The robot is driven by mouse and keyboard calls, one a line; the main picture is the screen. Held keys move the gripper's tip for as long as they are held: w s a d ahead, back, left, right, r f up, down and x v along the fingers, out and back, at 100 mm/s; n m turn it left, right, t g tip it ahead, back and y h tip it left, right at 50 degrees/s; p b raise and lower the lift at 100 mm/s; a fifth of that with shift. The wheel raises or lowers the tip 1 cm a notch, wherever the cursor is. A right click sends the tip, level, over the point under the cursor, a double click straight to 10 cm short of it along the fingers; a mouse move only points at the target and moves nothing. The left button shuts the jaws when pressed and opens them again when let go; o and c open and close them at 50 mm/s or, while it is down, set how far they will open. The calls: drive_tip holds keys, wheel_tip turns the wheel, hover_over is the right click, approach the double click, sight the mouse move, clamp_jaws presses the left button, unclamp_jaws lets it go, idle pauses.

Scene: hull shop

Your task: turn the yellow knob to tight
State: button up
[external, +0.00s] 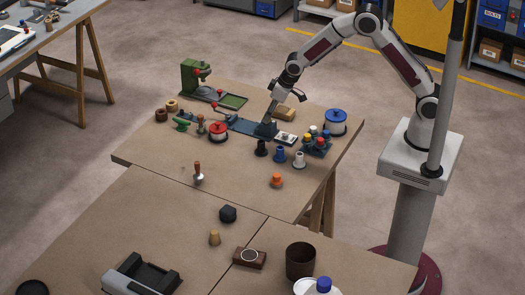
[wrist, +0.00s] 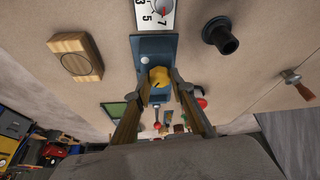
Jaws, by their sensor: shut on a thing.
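The yellow knob (wrist: 159,76) sits on a blue fixture (wrist: 153,46), seen in the wrist view. My gripper (wrist: 161,82) has one finger on each side of the knob and is shut on it. A white plate with a dial and the numbers 3, 5 and 7 (wrist: 155,14) is at one end of the fixture. In the external view my gripper (external: 270,118) reaches down to the blue fixture (external: 243,125), with the white plate (external: 286,138) beside it. The knob is hidden there by the gripper. I cannot read any tight mark.
A wooden block (external: 284,114) lies behind the fixture. A red-topped reel (external: 218,131) stands left. The table's front middle is mostly clear.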

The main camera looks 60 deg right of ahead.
drive_tip(key=shift+a+m+h, duration=0.1)
drive_tip(key=shift+m+h, duration=0.7)
drive_tip(key=shift+m, duration=1.6)
drive_tip(key=shift+a+m+h, duration=0.15)
drive_tip(key=shift+m+h, duration=0.55)
drive_tip(key=shift+m, duration=0.7)
drive_tip(key=m+g+h, duration=0.1)
drive_tip(key=m, duration=0.2)
drive_tip(key=shift+a, duration=0.1)
drive_tip(key=shift+w+f+m+g+h, duration=0.1)
drive_tip(key=shift+m+g+h, duration=0.2)
drive_tip(key=shift+m, duration=0.75)
drive_tip(key=shift+m+g+h, duration=0.1)
drive_tip(key=shift+m+g, duration=0.3)
drive_tip(key=shift+m, duration=0.65)
drive_tip(key=o, duration=1.1)
